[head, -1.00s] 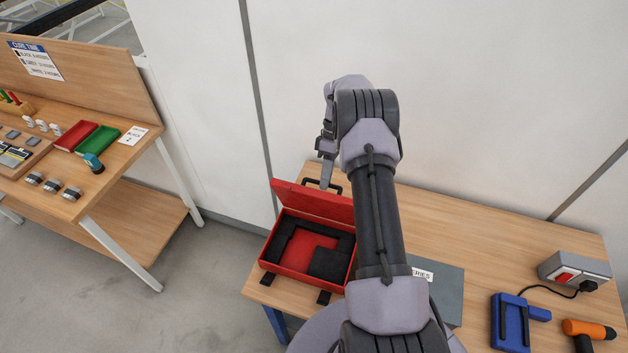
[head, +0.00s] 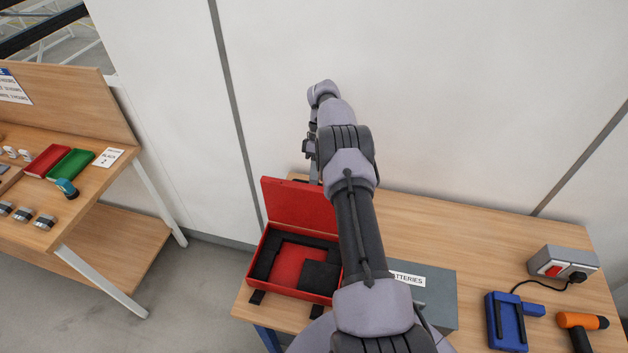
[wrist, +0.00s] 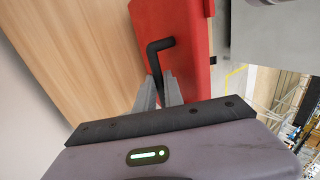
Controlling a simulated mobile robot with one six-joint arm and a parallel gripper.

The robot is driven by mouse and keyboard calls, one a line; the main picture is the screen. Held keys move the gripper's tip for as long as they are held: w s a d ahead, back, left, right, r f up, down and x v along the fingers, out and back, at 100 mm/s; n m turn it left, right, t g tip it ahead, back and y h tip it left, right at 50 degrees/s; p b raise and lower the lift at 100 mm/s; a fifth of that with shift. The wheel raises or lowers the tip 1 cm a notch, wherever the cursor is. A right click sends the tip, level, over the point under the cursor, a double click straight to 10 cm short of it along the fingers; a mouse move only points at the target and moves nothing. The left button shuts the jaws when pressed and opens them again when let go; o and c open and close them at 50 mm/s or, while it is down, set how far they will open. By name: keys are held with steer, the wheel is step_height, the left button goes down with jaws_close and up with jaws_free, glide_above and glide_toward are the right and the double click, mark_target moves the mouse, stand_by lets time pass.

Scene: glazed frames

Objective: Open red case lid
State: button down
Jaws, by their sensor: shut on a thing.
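The red case (head: 328,297) sits on the wooden bench with its lid (head: 298,203) raised at the far side. The lid's inner face shows, and black foam with a red recess lies inside the case. My gripper (head: 314,172) is at the top edge of the lid, partly hidden by my arm. In the wrist view the lid (wrist: 175,20) stands beside the fingers, and my gripper (wrist: 165,92) is shut on the black lid handle (wrist: 158,58).
A grey batteries box (head: 430,290) stands right of the case. A blue charger-like item (head: 507,322), an orange-and-black tool (head: 580,321) and a grey switch box (head: 563,264) lie farther right. A wall rises behind the bench. Another workbench (head: 110,240) stands left across a gap.

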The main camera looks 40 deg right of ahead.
steer(key=c, duration=1.5)
jaws_free()
steer(key=shift+s+f, duration=0.1)
steer(key=shift+f, duration=0.05)
steer(key=shift+c, duration=0.2)
steer(key=shift+r, duration=0.2)
step_height(320, 180, up, 3)
steer(key=shift+s+r, duration=0.1)
steer(key=shift+r, duration=0.1)
steer(key=s+a+b, duration=0.1)
steer(key=s+a, duration=0.1)
steer(key=s, duration=0.2)
steer(key=s+a+r+b, duration=0.1)
steer(key=s+a, duration=0.2)
steer(key=s, duration=0.2)
steer(key=s+a, duration=0.2)
steer(key=s, duration=0.2)
steer(key=shift+s+a+r+b, duration=0.2)
steer(key=shift+s+a+b, duration=0.1)
steer(key=shift+s+b, duration=0.1)
